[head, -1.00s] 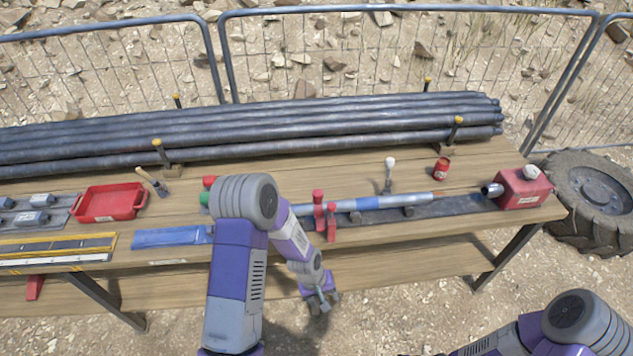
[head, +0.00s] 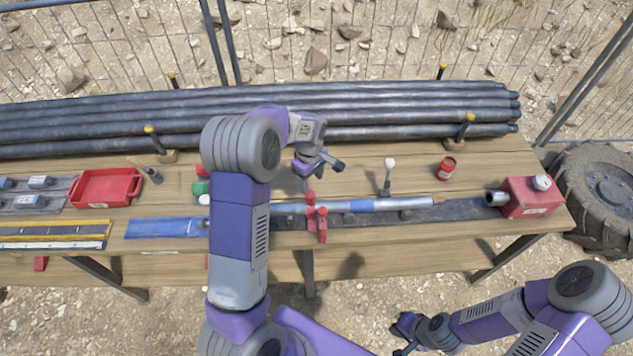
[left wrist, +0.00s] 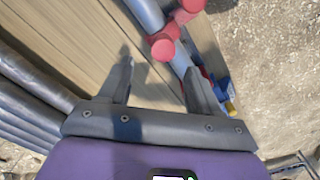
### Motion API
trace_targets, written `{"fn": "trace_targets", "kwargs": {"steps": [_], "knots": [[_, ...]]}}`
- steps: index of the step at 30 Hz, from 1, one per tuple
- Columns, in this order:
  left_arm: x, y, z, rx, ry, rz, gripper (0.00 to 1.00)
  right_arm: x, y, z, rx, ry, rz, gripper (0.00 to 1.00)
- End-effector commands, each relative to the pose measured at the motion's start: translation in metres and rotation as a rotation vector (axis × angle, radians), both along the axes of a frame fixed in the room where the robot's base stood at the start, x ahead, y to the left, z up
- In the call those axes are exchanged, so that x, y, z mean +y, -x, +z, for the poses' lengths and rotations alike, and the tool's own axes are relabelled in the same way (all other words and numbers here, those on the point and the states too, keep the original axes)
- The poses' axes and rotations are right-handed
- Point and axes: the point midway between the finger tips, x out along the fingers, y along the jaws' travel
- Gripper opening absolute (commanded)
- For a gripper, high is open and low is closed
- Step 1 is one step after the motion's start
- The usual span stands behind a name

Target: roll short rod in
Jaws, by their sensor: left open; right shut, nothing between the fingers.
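A silver-grey rod with a blue band (head: 362,206) and an orange-marked right end lies along a dark strip (head: 465,209) on the bench. Red clamps (head: 317,222) stand at its left part; the rod (left wrist: 147,14) and red clamp (left wrist: 165,46) also show in the left wrist view. My left gripper (head: 318,172) is open and empty, above the bench just behind the clamps, apart from the rod. It also shows in the left wrist view (left wrist: 158,70). My right gripper (head: 400,338) is shut and empty, low in front of the bench. I cannot tell which piece is the short rod.
Long dark pipes (head: 250,112) lie along the back between yellow-topped posts. A red box (head: 530,198) stands at the right end, with a red can (head: 446,168) and white-topped lever (head: 389,175) nearby. A red tray (head: 106,188) and blue cloth-like strip (head: 165,228) lie left.

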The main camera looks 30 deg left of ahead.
Motion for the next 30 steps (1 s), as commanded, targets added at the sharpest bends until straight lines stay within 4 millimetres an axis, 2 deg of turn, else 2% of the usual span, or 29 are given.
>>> {"fn": "trace_targets", "kwargs": {"steps": [6,12,23,30], "knots": [[0.000,0.001,-0.037,0.004,0.001,0.000,0.63,0.000,0.000,0.001,0.000,0.000,0.000,0.00],[0.000,0.000,-0.061,0.002,0.001,-0.002,0.63,0.000,0.000,0.001,0.000,0.000,0.000,0.00],[0.000,0.000,-0.067,0.000,0.001,-0.002,0.63,0.000,0.000,0.001,-0.001,0.000,0.000,0.00],[0.000,0.000,-0.067,0.000,0.001,-0.002,0.28,0.000,0.000,0.001,-0.001,0.000,0.000,0.00]]}}
